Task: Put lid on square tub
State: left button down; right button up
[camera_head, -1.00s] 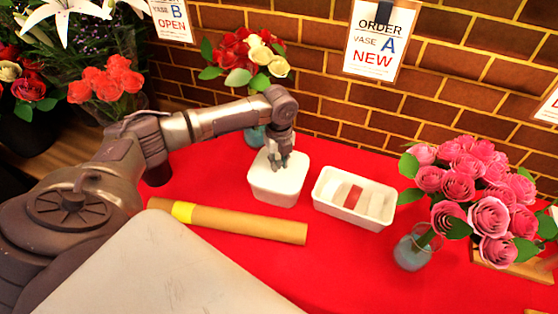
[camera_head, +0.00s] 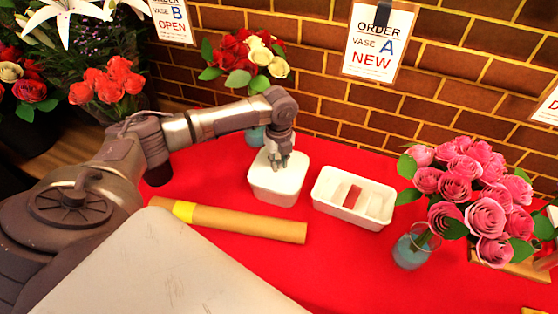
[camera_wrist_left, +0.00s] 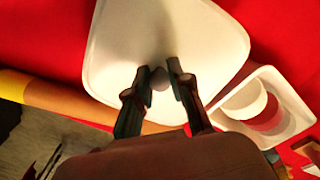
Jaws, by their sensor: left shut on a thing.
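The white square tub (camera_head: 275,193) stands on the red tablecloth, left of a white tray. A white lid (camera_head: 262,166) with rounded corners lies over its top, roughly lined up with its rim; I cannot tell whether it is fully seated. In the left wrist view the lid (camera_wrist_left: 190,35) fills the upper middle, with a small grey knob (camera_wrist_left: 160,79) between the fingertips. My left gripper (camera_head: 279,162) points down from above and is shut on the lid's knob. It also shows in the left wrist view (camera_wrist_left: 161,74). The lid hides the tub's inside. My right gripper is not in view.
The white compartment tray (camera_head: 335,210) with a dark red piece stands close to the tub's right. A brown paper roll (camera_head: 245,222) with a yellow band lies in front. A vase of pink roses (camera_head: 412,248) stands at right; red and cream roses (camera_head: 245,55) stand behind.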

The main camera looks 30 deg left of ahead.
pick_arm(q)
jog(key=shift+p, duration=0.35)
dwell(0.3)
dwell(0.4)
jog(key=shift+f+p, duration=0.15)
jog(key=shift+p, duration=0.2)
dwell(0.4)
jog(key=shift+p, duration=0.3)
dwell(0.4)
dwell(0.3)
jog(key=shift+c, duration=2.4)
grip_release()
